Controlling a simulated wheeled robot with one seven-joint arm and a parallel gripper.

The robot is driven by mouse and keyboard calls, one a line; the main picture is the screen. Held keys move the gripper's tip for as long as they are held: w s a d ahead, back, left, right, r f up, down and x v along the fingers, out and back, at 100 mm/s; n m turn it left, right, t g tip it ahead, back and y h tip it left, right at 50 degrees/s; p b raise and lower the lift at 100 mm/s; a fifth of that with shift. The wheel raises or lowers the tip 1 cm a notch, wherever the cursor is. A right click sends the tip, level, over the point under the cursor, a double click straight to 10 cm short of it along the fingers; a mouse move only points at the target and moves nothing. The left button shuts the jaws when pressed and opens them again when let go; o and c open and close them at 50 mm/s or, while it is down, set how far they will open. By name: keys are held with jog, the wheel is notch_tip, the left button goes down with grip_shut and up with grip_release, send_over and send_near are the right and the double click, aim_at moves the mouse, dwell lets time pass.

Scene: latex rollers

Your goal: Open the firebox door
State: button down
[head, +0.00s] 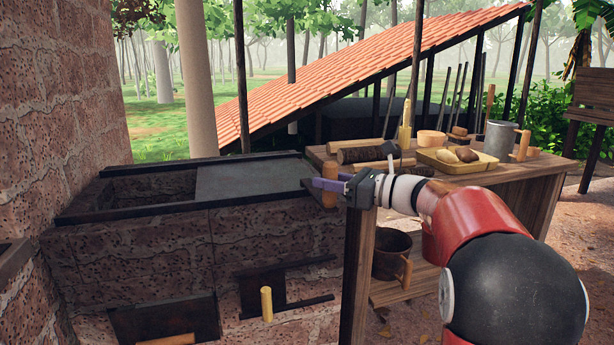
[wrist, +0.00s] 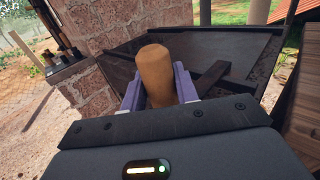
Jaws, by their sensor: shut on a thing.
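My gripper (head: 328,185), with purple fingers, is shut on an upright wooden handle (head: 329,171) at the right end of the stone firebox's (head: 130,245) top. The handle also shows between the fingers in the wrist view (wrist: 155,72). A flat grey plate (head: 245,178) lies between two dark rails on top, covering the right part. An opening (head: 150,188) shows to its left. How the handle joins the plate is hidden. Low on the front are a dark door panel (head: 262,287) beside a wooden handle (head: 267,303), and another dark panel (head: 190,322).
A wooden table (head: 515,178) stands close on the right, with logs, a yellow tray (head: 457,163) and a grey mug (head: 499,138). A dark pot (head: 391,254) sits on its lower shelf. A brick wall (head: 62,100) rises at left.

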jog(key=shift+w+d, duration=0.1)
jog(key=shift+d, duration=0.4)
jog(key=c, duration=1.1)
grip_release()
jog(key=v, duration=0.7)
jog(key=shift+s+d, duration=0.25)
